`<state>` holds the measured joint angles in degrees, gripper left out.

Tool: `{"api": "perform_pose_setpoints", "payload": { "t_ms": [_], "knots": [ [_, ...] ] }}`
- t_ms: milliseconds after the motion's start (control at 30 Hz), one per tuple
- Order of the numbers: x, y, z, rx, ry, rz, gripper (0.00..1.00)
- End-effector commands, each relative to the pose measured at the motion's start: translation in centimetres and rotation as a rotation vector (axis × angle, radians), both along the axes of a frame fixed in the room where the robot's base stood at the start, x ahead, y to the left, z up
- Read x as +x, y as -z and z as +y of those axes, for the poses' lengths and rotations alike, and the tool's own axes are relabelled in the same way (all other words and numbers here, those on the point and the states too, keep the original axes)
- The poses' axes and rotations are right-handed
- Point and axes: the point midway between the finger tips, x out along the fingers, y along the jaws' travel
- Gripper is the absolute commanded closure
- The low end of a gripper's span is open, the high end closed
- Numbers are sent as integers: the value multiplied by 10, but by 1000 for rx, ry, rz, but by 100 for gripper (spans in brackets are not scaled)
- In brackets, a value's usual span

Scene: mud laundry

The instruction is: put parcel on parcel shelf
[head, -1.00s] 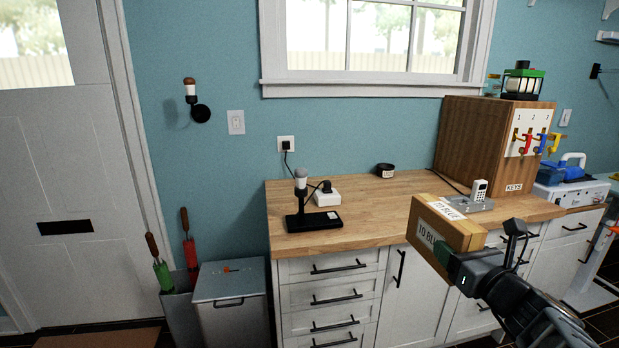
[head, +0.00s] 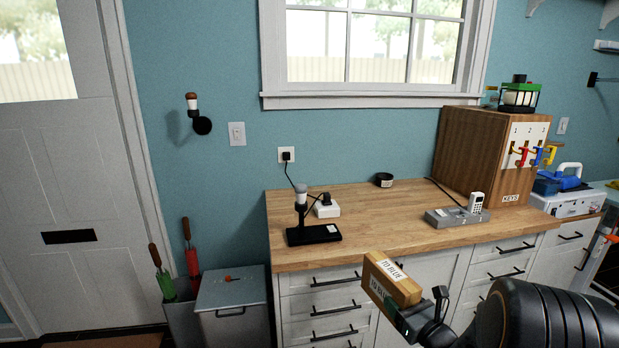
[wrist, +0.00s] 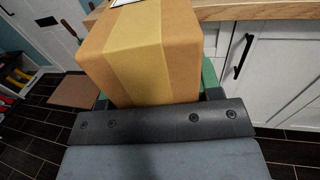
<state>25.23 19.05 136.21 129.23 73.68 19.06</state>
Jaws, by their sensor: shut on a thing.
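The parcel (head: 397,280) is a small brown box with a tan tape band and white labels whose lettering is partly legible. My gripper (head: 408,318) is shut on it and holds it in the air in front of the cabinet drawers, just below the countertop's front edge in the head view. In the wrist view the parcel (wrist: 145,52) fills the space between the green fingertips and hides much of what lies beyond. I cannot make out a parcel shelf for certain in either view.
A wooden counter (head: 380,230) carries a black stand (head: 313,235), a grey cradle (head: 458,217) and a wooden key cabinet (head: 470,150). A grey bin (head: 230,300) stands left of the drawers. A white door (head: 60,180) is at far left. Dark floor tiles (wrist: 40,130) look clear.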

Motion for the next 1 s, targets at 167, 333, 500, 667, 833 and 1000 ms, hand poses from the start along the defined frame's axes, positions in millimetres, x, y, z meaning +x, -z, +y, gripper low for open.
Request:
{"api": "perform_pose_setpoints", "payload": {
  "t_ms": [167, 333, 500, 667, 833, 1000],
  "knots": [
    [-3, 46, 24, 3, -29, 6, 83],
    [-9, 77, 42, 1, -57, 1, 83],
    [-15, 94, 55, -1, -82, -3, 83],
    [-18, 99, 62, -1, -97, -4, 83],
    [-18, 98, 64, -2, -103, -5, 83],
    [-18, 98, 64, -2, -103, -5, 83]
  ]
}}
